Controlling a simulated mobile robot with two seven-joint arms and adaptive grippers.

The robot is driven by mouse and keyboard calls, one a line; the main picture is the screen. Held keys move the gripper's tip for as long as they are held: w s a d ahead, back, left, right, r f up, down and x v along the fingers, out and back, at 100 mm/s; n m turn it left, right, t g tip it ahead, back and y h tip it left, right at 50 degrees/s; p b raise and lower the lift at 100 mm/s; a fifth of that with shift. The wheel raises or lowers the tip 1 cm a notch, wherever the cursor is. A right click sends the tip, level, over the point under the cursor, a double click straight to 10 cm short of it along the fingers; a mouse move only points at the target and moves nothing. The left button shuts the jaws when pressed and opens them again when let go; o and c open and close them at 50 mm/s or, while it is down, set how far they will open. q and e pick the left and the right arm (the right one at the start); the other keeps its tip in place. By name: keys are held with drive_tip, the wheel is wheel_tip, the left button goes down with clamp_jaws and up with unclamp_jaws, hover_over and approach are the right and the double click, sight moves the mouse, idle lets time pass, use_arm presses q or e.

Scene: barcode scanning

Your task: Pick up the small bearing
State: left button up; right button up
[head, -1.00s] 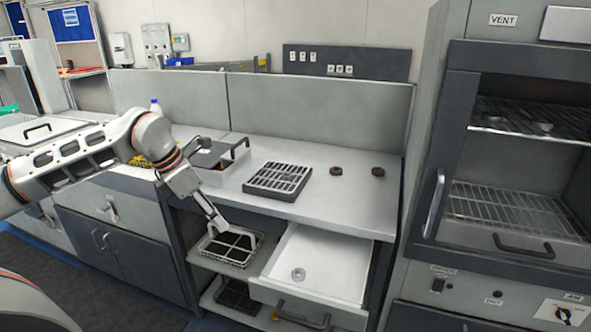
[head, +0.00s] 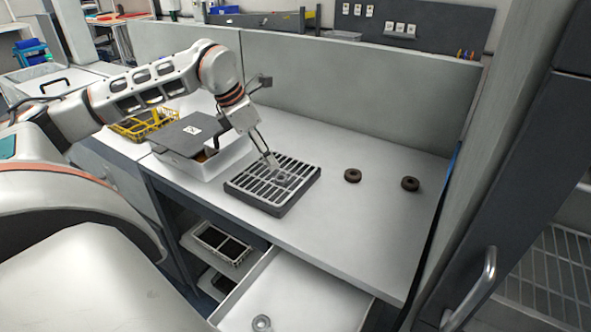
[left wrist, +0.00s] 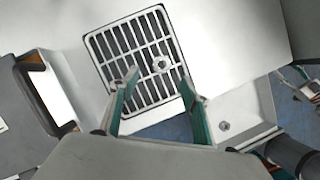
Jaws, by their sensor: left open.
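A small pale ring, which looks like a bearing (head: 282,178), is at the slotted grate tray (head: 238,190) on the bench; it also shows over the bars in the left wrist view (left wrist: 160,63). A similar metal ring (head: 262,322) lies in the open drawer and shows in the left wrist view (left wrist: 224,126). I cannot tell which is smaller. My left gripper (head: 271,160) points down at the grate. In the left wrist view its fingers (left wrist: 160,84) are apart, with the ring just beyond the tips; contact is unclear. My right gripper is out of view.
Two dark brown rings (head: 353,175) (head: 410,183) lie right of the grate. A grey-lidded box (head: 187,132) and a yellow basket (head: 140,125) stand to its left. The open white drawer (head: 310,300) juts out below. A panel backs the bench.

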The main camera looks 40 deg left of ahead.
sight(280, 178)
use_arm(q)
drive_tip(key=shift+s+x, duration=0.2)
drive_tip(key=shift+x, duration=1.45)
drive_tip(key=x, duration=0.4)
drive_tip(key=shift+w+d+f, duration=0.1)
drive_tip(key=shift+d+f, duration=0.05)
drive_tip(key=shift+d, duration=0.05)
drive_tip(key=c, duration=1.2)
